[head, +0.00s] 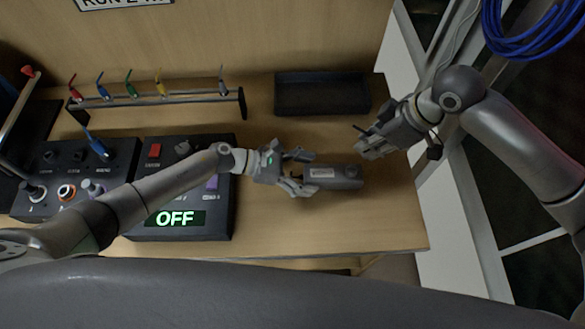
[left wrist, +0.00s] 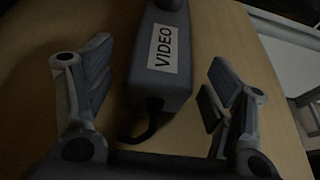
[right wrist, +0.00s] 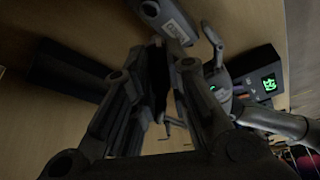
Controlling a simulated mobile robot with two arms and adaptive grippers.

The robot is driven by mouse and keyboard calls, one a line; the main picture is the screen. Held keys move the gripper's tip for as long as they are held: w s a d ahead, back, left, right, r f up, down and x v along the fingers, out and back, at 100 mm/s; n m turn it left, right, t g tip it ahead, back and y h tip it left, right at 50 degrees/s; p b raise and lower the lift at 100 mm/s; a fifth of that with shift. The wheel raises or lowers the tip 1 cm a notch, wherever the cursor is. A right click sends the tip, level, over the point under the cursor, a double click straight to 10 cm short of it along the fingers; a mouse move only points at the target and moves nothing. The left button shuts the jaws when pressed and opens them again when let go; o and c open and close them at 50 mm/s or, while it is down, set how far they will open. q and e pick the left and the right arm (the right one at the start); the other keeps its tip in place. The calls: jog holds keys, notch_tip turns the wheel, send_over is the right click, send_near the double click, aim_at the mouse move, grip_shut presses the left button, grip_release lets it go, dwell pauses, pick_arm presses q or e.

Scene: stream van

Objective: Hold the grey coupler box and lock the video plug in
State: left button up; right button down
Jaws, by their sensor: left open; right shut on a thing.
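The grey coupler box (head: 345,176) lies on the bench near its front right, with a white VIDEO label in the left wrist view (left wrist: 164,50) and a black cable at its near end. My left gripper (head: 310,172) is open, with its fingers around the box's near end, apart from its sides. My right gripper (head: 362,141) is above the bench, behind and to the right of the box. It is shut on a dark thing (right wrist: 159,80), probably the video plug, mostly hidden by the fingers.
An empty-looking black tray (head: 320,94) stands at the back. A rack (head: 160,98) with several coloured plugs is at the back left. A control box with an OFF display (head: 185,232) and another panel (head: 75,170) stand left. The bench's right edge is close to my right gripper.

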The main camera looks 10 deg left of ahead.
pick_arm(q)
jog(key=shift+d+f, duration=0.1)
jog(key=shift+d, duration=0.25)
jog(key=shift+c, duration=0.3)
